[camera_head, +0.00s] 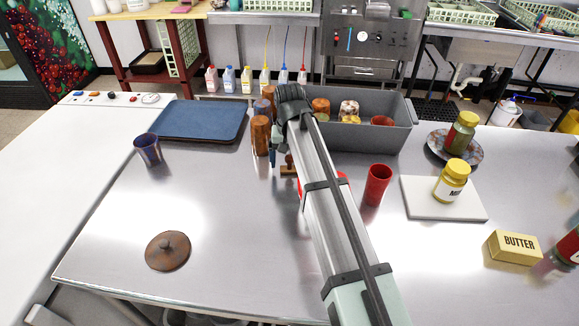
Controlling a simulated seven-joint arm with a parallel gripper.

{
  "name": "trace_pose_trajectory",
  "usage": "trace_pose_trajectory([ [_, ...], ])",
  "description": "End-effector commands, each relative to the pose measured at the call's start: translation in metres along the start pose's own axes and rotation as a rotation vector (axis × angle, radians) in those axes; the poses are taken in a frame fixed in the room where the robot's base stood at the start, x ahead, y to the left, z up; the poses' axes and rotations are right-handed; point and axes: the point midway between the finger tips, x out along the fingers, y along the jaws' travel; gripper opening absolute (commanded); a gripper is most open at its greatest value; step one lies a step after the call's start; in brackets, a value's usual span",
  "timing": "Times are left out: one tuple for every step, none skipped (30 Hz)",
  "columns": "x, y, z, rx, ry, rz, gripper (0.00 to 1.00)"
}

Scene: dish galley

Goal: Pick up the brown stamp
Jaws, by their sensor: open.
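The brown stamp (288,169) stands on the steel table near the middle, just left of my arm, with its knob handle upward. It is small in the view and partly hidden by my arm and gripper. My gripper (276,163) points down at the far end of my arm, right at the stamp's left side in the picture. Its jaws are open. Most of the gripper is hidden behind the arm, and I cannot tell whether a finger touches the stamp.
Brown cups (261,136) stand just behind the gripper, beside a grey bin (390,139) of items. A red cup (377,186) and a white board (418,205) with a yellow-lidded jar are right. A blue tray (202,121), blue cup (148,149) and brown lid (167,253) are left.

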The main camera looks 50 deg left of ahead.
Motion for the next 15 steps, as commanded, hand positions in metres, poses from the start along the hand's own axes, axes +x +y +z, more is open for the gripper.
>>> trace_pose_trajectory([
  [0.008, 0.0, 0.001, 0.0, -0.001, 0.0, 0.89],
  [0.012, 0.0, 0.001, 0.0, -0.001, 0.0, 0.89],
  [0.016, 0.0, 0.001, 0.0, -0.001, 0.0, 0.89],
  [0.018, 0.0, 0.001, 0.0, -0.001, 0.0, 0.89],
  [0.02, 0.0, 0.0, 0.0, -0.001, 0.0, 0.89],
  [0.021, 0.0, 0.0, 0.0, 0.0, 0.0, 0.89],
  [0.021, 0.0, 0.0, 0.0, 0.0, 0.0, 0.89],
  [0.021, 0.0, 0.0, 0.0, 0.0, 0.0, 0.89],
  [0.021, 0.0, 0.0, 0.0, 0.001, 0.0, 0.89],
  [0.021, 0.0, 0.0, 0.0, 0.001, 0.0, 0.89],
  [0.021, 0.0, 0.0, 0.0, 0.001, 0.0, 0.89],
  [0.021, 0.0, 0.0, 0.0, 0.0, 0.0, 0.89],
  [0.021, 0.0, 0.0, 0.0, 0.001, 0.0, 0.86],
  [0.021, 0.0, 0.0, 0.0, 0.0, 0.0, 0.84],
  [0.021, 0.0, 0.0, 0.0, 0.0, 0.0, 0.8],
])
